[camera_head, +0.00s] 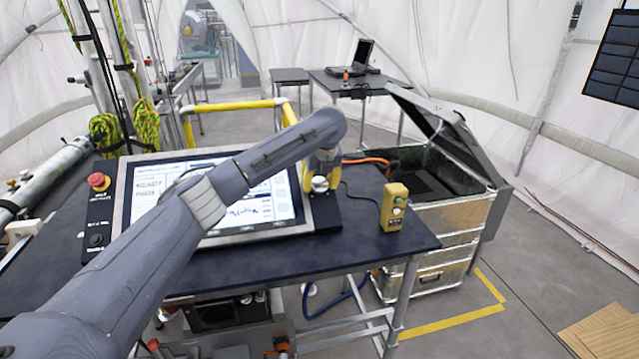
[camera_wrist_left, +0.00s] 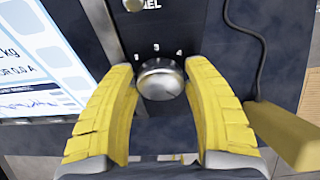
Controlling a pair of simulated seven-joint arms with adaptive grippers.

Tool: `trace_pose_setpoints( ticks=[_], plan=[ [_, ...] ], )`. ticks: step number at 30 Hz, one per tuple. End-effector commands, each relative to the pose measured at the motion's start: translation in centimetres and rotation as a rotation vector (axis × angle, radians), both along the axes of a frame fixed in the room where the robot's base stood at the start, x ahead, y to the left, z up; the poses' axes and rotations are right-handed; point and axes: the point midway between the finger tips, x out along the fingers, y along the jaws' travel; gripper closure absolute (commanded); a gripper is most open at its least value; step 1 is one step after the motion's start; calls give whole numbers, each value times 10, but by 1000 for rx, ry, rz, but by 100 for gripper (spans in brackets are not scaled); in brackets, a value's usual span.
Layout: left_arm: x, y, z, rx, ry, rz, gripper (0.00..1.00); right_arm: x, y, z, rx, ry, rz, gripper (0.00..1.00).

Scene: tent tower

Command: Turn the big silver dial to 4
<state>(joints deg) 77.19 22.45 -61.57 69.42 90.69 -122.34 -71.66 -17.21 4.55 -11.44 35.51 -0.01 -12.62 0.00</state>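The big silver dial (camera_head: 320,184) sits on the dark panel strip at the right edge of the large screen. It also shows in the left wrist view (camera_wrist_left: 161,80), with small marks above it that are hard to read. Its pointer setting cannot be made out. My left gripper (camera_head: 311,176) is over the dial, with one yellow finger on either side of it. In the left wrist view the fingers (camera_wrist_left: 160,72) are apart and very close to the dial's sides; I cannot tell whether they touch. My right gripper is not in view.
A yellow button box (camera_head: 394,207) stands on the table (camera_head: 345,262), right of the dial, with a cable. A red stop button (camera_head: 98,181) is left of the screen (camera_head: 268,208). An open metal case (camera_head: 440,222) stands at right.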

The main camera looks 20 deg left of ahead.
Motion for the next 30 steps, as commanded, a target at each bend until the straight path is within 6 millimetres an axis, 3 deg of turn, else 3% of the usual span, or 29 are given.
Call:
trace_pose_setpoints(
  ticks=[1,9,19,30],
  plan=[
    [0,0,0,0,0,0,57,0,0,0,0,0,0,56],
    [0,0,0,0,0,0,87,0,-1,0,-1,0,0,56],
    [0,1,0,-33,-20,55,87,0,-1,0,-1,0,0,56],
    [-2,3,0,-184,-107,305,87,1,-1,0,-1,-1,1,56]
  ],
)
